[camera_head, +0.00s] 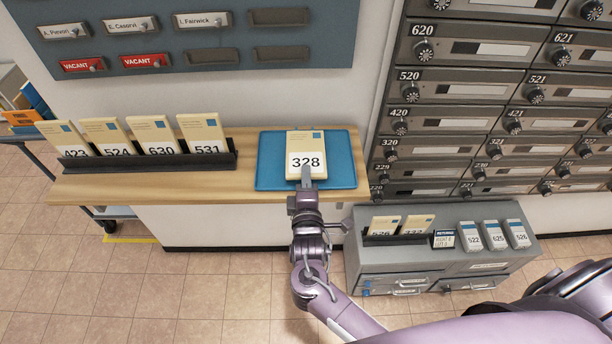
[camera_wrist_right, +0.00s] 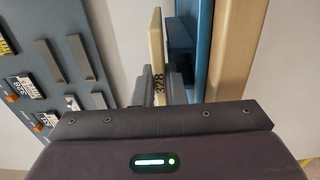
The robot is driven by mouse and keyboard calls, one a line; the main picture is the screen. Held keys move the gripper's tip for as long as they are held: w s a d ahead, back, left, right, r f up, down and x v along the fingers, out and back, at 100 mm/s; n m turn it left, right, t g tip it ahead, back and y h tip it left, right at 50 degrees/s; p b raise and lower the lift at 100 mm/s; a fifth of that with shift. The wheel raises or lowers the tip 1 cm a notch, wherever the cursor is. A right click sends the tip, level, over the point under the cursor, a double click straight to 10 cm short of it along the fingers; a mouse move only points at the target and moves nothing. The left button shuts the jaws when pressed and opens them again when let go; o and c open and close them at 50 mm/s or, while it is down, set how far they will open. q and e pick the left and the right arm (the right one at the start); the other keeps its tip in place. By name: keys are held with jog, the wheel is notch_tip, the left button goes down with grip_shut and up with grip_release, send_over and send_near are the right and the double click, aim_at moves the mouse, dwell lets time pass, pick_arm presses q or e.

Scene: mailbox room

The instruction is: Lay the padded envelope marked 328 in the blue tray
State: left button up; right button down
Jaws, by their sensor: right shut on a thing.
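The padded envelope marked 328 (camera_head: 306,146) is cream with a white label and a small blue stamp. My right gripper (camera_head: 306,176) is shut on its near, label end. In the head view the envelope is over the blue tray (camera_head: 342,170), inside its outline. In the right wrist view the envelope (camera_wrist_right: 157,50) shows edge-on between the fingers (camera_wrist_right: 160,92), with a narrow gap between it and the blue tray (camera_wrist_right: 202,30). It appears held just above the tray, roughly parallel to it. My left gripper is in neither view.
The tray lies on a wooden shelf (camera_head: 260,192). A dark rack (camera_head: 150,158) with envelopes 423, 524, 630 and 531 stands to its left. Grey mailboxes (camera_head: 480,110) are at right, above a grey cabinet (camera_head: 440,250). A board with name plates (camera_head: 200,35) hangs above.

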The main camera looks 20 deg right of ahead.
jog(key=c, duration=1.4)
grip_release()
jog(key=shift+c, duration=0.2)
jog(key=shift+o, duration=0.6)
jog(key=shift+s, duration=0.1)
jog(key=shift+f, duration=0.35)
jog(key=shift+f, duration=0.15)
jog(key=shift+c, duration=0.3)
jog(key=shift+f, duration=0.3)
jog(key=c, duration=0.3)
